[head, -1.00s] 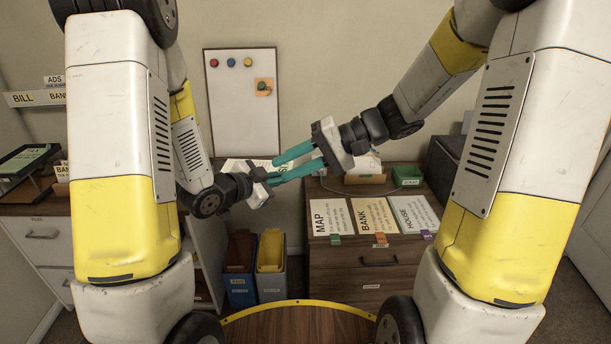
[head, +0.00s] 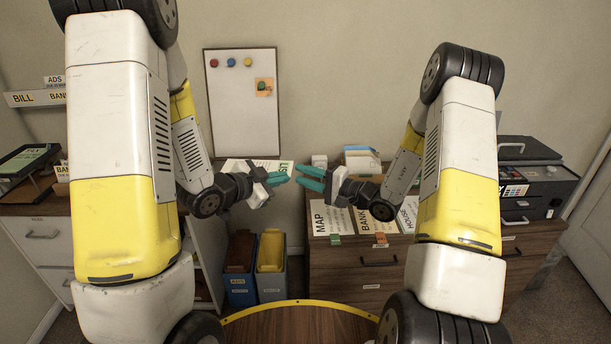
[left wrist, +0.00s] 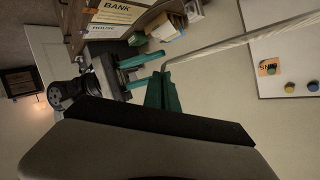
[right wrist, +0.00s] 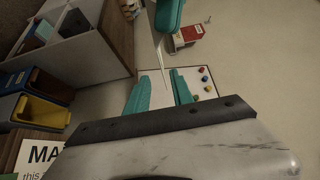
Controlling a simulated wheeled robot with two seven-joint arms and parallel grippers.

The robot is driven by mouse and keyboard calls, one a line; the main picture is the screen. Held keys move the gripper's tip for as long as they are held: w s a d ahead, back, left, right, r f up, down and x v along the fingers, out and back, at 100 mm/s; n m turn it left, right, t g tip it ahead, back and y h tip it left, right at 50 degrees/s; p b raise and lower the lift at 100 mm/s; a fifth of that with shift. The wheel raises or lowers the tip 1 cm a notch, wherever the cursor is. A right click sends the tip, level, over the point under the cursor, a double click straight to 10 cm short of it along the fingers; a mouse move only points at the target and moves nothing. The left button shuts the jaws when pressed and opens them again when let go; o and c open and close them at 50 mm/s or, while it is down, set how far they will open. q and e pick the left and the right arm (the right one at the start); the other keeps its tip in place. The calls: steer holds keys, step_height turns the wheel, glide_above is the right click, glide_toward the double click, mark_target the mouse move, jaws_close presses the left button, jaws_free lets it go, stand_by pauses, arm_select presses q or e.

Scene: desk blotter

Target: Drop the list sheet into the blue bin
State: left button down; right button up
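The list sheet (head: 247,164) is white with green lettering. It lies nearly flat in the air at my left gripper (head: 280,175), in front of the wall board. The left wrist view shows the sheet (left wrist: 235,44) edge-on, pinched at the tips of the closed teal fingers. My right gripper (head: 304,177) is open and empty, facing the left one with a small gap between them. The blue bin (head: 241,291) stands on the floor below and left of the left gripper. Its interior looks brown; its contents are unclear.
A yellow bin (head: 271,253) stands right beside the blue one. A wooden cabinet (head: 345,272) with MAP, BANK and HOUSE sheets stands to the right, with a printer (head: 535,175) farther right. A white board (head: 242,105) hangs behind.

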mark_target(272, 163)
steer(key=x, duration=1)
steer(key=shift+w+a, duration=0.2)
steer(key=shift+a, duration=0.15)
steer(key=shift+w+a, duration=0.25)
steer(key=shift+a, duration=0.15)
arm_select(q)
steer(key=shift+d, duration=0.1)
arm_select(e)
jaws_close()
arm_select(q)
steer(key=c, duration=1.6)
jaws_free()
